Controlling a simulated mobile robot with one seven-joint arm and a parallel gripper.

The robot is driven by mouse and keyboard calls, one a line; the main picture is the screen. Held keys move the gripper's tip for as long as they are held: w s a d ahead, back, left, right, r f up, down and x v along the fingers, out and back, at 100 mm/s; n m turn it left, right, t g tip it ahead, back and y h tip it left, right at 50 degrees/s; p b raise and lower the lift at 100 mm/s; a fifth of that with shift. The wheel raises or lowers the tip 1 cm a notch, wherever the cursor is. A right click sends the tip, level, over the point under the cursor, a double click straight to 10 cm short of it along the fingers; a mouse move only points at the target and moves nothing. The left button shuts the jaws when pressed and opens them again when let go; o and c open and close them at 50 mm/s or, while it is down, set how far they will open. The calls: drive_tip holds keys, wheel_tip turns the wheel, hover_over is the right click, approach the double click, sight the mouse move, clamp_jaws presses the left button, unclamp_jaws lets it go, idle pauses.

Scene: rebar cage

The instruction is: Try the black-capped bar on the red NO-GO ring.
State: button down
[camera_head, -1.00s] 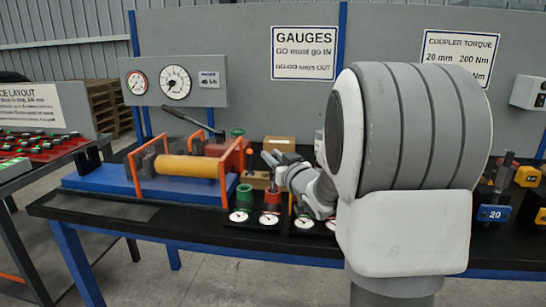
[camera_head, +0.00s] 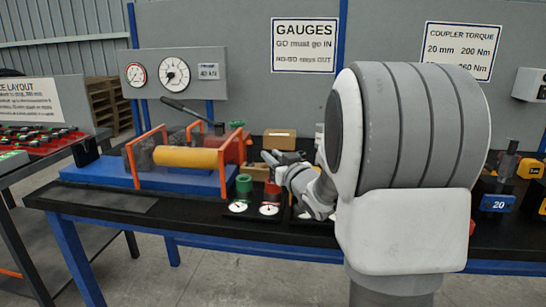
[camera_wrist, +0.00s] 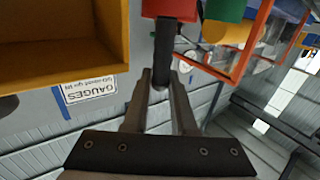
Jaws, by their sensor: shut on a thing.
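My gripper (camera_head: 268,157) is above the red NO-GO ring (camera_head: 272,189) in the head view. In the wrist view my gripper (camera_wrist: 161,82) is shut on a dark bar (camera_wrist: 163,50). The bar runs from the fingertips to the red ring block (camera_wrist: 170,8), where its far end meets the block's edge. I cannot tell whether the end is inside the ring or only against it. The black cap cannot be made out. The green ring (camera_head: 243,185) stands just left of the red one in the head view, and also shows in the wrist view (camera_wrist: 222,9).
A blue bench fixture (camera_head: 150,179) with orange frames (camera_head: 132,165) and a yellow cylinder (camera_head: 186,157) lies to the left. White dials (camera_head: 237,207) sit in front of the rings. A wooden box (camera_head: 279,140) stands behind. My arm hides the table's middle right.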

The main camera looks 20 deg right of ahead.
drive_tip(key=shift+f+b, duration=0.45)
drive_tip(key=shift+f, duration=0.1)
drive_tip(key=c, duration=0.6)
unclamp_jaws()
drive_tip(key=shift+c, duration=0.2)
drive_tip(key=shift+s, duration=0.15)
